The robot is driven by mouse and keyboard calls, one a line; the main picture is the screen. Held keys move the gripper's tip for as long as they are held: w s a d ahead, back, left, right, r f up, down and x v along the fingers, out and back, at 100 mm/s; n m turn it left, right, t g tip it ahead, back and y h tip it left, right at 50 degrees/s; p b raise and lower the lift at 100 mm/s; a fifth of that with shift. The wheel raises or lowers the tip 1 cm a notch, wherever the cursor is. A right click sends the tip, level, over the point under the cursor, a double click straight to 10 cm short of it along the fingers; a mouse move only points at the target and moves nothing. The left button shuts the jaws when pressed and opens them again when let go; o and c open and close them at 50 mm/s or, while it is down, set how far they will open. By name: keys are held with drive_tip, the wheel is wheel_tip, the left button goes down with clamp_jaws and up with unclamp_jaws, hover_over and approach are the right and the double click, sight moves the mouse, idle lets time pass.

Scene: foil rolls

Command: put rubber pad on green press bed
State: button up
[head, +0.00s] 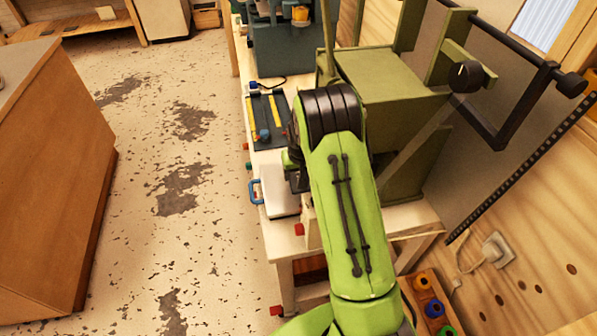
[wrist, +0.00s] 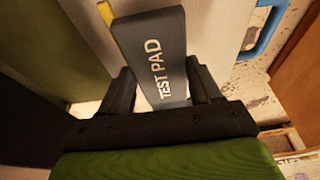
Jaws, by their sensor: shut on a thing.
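The rubber pad (wrist: 152,50) is a dark grey slab marked "TEST PAD" in white. In the wrist view it stands out from between the two dark fingers of my gripper (wrist: 160,88), which is shut on it. In the head view my green arm hides the pad and most of my gripper. The olive-green press (head: 385,78) stands behind and to the right of my arm's wrist, on the bench. Its flat top surface shows, but my arm covers part of its front, and I cannot tell clearly which part is the bed.
A pale board or case with a blue handle (head: 256,191) lies on the bench left of my arm; the handle also shows in the wrist view (wrist: 263,32). A dark mat with yellow strips (head: 266,122) lies behind it. Open floor is left.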

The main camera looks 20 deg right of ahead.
drive_tip(key=shift+f+b, duration=0.55)
drive_tip(key=shift+b, duration=0.1)
drive_tip(key=o, duration=1.2)
drive_tip(key=shift+r, duration=0.1)
